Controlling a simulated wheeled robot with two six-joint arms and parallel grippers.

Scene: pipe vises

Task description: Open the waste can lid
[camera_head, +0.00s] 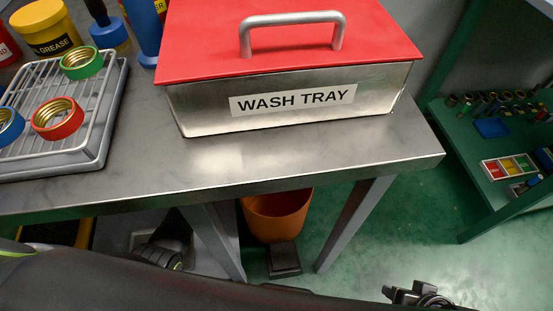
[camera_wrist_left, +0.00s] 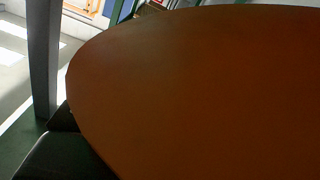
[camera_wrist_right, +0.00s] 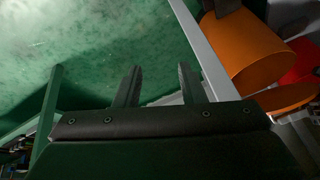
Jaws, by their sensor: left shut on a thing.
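The orange waste can (camera_head: 275,215) stands on the floor under the steel table, with a black foot pedal (camera_head: 284,260) in front. The table edge hides its top. In the right wrist view the can (camera_wrist_right: 240,50) shows at the upper right, with an orange rounded part, perhaps the lid (camera_wrist_right: 287,97), below it. A broad orange surface (camera_wrist_left: 190,90) fills most of the left wrist view; I cannot tell if it is lid or body. My left gripper's fingers are hidden. My right gripper (camera_wrist_right: 157,68) is open and empty, apart from the can.
The steel table (camera_head: 230,165) holds a red-lidded wash tray (camera_head: 290,110) and a rack (camera_head: 90,110) with coloured rings. Grey table legs (camera_head: 355,225) flank the can. A green bench (camera_head: 500,150) stands at the right.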

